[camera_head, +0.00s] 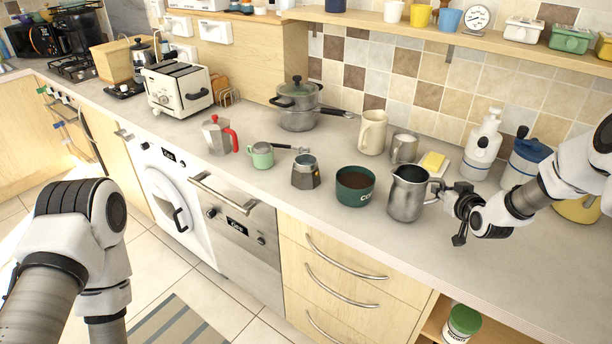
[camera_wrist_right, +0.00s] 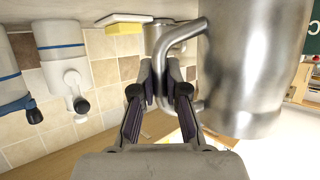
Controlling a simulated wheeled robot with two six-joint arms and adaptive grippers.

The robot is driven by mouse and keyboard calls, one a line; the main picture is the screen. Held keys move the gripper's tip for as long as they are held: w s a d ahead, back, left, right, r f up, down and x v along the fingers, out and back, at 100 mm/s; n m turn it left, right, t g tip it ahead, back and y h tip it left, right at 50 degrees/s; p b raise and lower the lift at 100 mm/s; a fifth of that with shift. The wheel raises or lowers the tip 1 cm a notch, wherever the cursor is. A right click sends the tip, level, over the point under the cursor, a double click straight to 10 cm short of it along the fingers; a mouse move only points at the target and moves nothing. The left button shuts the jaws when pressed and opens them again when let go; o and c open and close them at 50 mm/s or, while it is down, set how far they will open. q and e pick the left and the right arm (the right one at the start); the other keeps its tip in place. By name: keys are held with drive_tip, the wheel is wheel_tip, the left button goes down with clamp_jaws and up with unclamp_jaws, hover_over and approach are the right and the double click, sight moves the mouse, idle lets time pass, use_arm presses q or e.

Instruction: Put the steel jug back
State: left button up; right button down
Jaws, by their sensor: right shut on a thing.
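The steel jug (camera_head: 406,195) is upright at the front right of the worktop, its spout to the left and its handle to the right. My right gripper (camera_head: 463,191) comes in from the right and is shut on the handle. In the right wrist view, the jug (camera_wrist_right: 250,75) fills the right side and its handle runs down between the fingers of the gripper (camera_wrist_right: 168,88). I cannot tell whether the jug's base touches the worktop. My left arm shows at the lower left, but its gripper is not in view.
Left of the jug stand a dark green tin (camera_head: 355,188) and a coffee pot base (camera_head: 306,174). Behind it are a small steel jug (camera_head: 404,149), a cream jug (camera_head: 373,132) and a butter dish (camera_head: 432,162). White bottles (camera_head: 484,145) stand behind my right gripper.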

drive_tip(key=shift+f, duration=0.3)
drive_tip(key=c, duration=1.1)
unclamp_jaws()
drive_tip(key=v, duration=1.2)
drive_tip(key=shift+a, duration=0.1)
